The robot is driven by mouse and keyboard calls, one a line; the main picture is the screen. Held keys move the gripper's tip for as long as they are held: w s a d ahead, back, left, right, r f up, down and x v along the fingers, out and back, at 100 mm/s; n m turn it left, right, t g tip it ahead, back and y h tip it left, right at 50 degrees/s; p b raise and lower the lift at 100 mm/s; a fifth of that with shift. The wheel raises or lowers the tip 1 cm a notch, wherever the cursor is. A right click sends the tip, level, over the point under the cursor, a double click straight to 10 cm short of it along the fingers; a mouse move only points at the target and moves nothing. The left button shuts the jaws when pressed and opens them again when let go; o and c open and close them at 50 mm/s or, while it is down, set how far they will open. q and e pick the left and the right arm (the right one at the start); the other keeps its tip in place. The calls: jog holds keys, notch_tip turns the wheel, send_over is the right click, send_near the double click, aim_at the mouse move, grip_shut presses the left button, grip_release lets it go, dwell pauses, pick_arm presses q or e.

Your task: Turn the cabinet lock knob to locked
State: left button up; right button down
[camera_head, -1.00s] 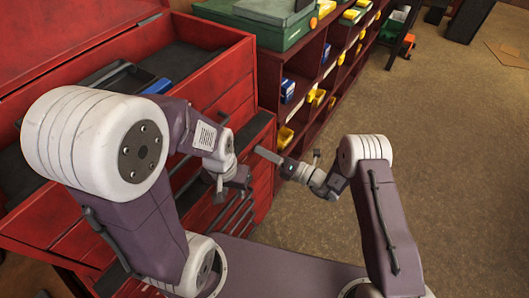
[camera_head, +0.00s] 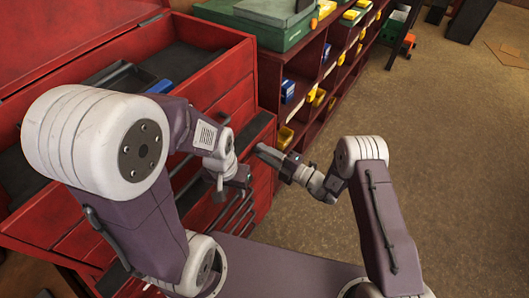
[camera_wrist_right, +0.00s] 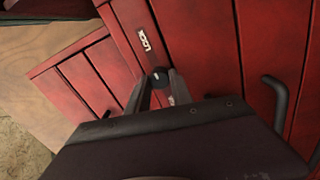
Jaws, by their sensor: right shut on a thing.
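The lock knob (camera_wrist_right: 160,80) is a small dark round knob with a pale mark, on a red cabinet front (camera_wrist_right: 190,45). In the right wrist view it sits between the tips of my right gripper (camera_wrist_right: 159,88), which is shut on it. A white "LOCK" label (camera_wrist_right: 145,41) is above the knob. In the head view my right gripper (camera_head: 262,149) reaches left to the cabinet's side, and the knob is hidden there. My left gripper (camera_head: 231,190) hangs in front of the drawers, its fingers apart and empty.
The red cabinet's open top (camera_head: 185,62) holds a dark tray (camera_head: 128,78). A dark red shelf unit (camera_head: 300,85) with coloured bins stands behind it, with a green case (camera_head: 262,25) on top. Bar handles (camera_wrist_right: 275,100) stick out on the cabinet front.

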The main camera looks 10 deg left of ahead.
jog(key=shift+m, duration=0.5)
jog(key=c, duration=1.1)
grip_release()
jog(key=v, duration=0.9)
jog(key=shift+d+b, duration=0.1)
jog(key=shift+b, duration=0.2)
jog(key=shift+f, duration=0.1)
